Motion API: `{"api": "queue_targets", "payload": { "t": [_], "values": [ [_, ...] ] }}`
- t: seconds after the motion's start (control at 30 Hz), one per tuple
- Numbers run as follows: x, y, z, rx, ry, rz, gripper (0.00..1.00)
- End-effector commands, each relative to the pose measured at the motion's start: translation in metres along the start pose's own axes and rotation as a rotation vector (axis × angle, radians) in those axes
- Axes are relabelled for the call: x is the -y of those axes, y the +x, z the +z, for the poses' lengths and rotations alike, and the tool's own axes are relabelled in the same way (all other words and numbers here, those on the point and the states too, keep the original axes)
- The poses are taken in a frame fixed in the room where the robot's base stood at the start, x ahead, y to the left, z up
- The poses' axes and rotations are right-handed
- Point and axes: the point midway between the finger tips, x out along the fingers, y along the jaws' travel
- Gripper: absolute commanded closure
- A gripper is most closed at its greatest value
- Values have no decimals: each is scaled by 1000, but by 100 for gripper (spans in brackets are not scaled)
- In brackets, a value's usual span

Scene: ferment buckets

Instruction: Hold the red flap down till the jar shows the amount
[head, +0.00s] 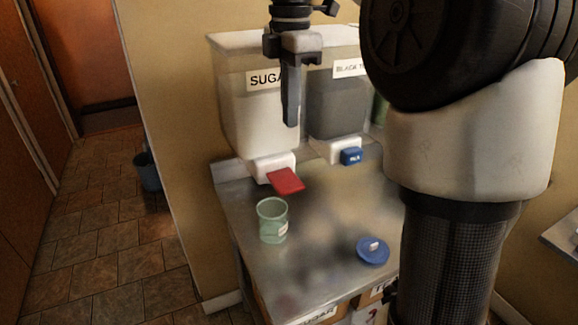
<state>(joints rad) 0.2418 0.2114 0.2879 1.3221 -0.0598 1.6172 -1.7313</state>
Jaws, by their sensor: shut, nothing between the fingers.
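The red flap (286,182) sticks out at a slant from the white spout of the dispenser labelled as sugar (240,115). A greenish see-through jar (271,222) stands upright on the metal counter, below the flap in the picture. It looks empty, but its inside is blurred, and I cannot read its small label. My gripper (290,122) points down, shut and empty. It shows in front of the sugar dispenser, above the flap and apart from it.
A second dispenser (337,105), with dark contents and a blue flap (351,156), stands to the right. A round blue lid (373,257) lies on the metal counter (318,228) at the right front. My arm hides the right side. A dark bucket (147,171) stands on the floor.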

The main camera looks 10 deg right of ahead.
Motion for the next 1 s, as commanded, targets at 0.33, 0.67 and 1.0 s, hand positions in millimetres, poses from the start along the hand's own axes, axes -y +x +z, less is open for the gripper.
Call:
{"api": "queue_targets", "payload": {
  "t": [0.33, 0.67, 1.0],
  "values": [
    [1, 44, 0, -1, 2, -3, 100],
    [1, 112, 0, -1, 1, -3, 100],
    [0, 140, 0, 0, 1, 0, 100]
  ]
}}
